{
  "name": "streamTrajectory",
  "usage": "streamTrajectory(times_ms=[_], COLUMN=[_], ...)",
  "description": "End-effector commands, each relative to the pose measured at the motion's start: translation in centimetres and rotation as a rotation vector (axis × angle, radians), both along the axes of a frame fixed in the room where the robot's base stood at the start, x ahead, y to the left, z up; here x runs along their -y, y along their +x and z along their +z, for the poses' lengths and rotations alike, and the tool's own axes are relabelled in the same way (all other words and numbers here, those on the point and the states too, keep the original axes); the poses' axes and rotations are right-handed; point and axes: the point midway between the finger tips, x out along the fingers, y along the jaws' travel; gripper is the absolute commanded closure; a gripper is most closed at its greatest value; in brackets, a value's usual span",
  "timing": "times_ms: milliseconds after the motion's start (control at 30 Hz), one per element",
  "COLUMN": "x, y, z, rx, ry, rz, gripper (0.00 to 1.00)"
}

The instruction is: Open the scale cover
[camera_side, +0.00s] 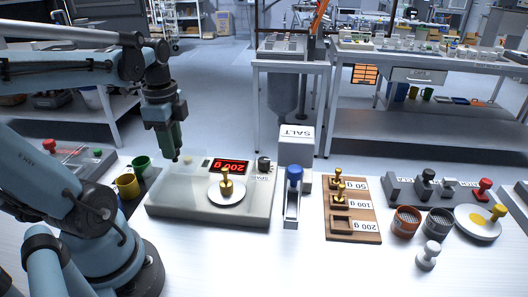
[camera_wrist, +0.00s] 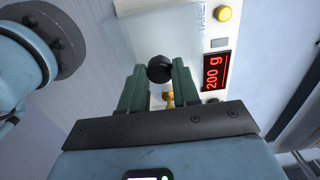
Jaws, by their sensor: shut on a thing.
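The scale (camera_side: 205,207) stands on the white bench in the side view, with a brass weight (camera_side: 226,184) on its round white pan (camera_side: 240,193). Its red display (camera_side: 229,166) reads 200 g and also shows in the wrist view (camera_wrist: 215,71). A pale, see-through cover (camera_side: 178,185) seems to lie over the scale's top; its edges are hard to make out. My gripper (camera_side: 174,157) points down at the scale's back left. In the wrist view, my gripper's green fingers (camera_wrist: 160,74) are shut on a round black knob (camera_wrist: 159,67), apparently the cover's. The side view hides this knob.
Green (camera_side: 141,165) and yellow (camera_side: 127,186) cups stand close left of the scale. A blue-topped stand (camera_side: 293,190) and a wooden weight tray (camera_side: 366,222) are to its right. A white salt hopper (camera_side: 297,147) stands behind. The bench front is clear.

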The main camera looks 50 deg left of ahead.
Motion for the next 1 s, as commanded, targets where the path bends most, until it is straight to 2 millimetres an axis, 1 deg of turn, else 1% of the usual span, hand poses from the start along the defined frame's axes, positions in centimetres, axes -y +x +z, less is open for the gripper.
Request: streamTrajectory(times_ms=[300,333,500,833,1000], x=[-0.2,-0.2,-0.1,-0.1,-0.1], y=[0.0,0.0,0.0,-0.1,-0.1], z=[0.1,0.1,0.0,0.2,1.4], rx=[0.001,0.001,0.001,0.001,0.001], ry=[0.003,0.003,0.002,0.001,0.001], rz=[-0.001,-0.001,-0.001,-0.001,-0.001], gripper=[1.00,0.68,0.43,0.43,0.43])
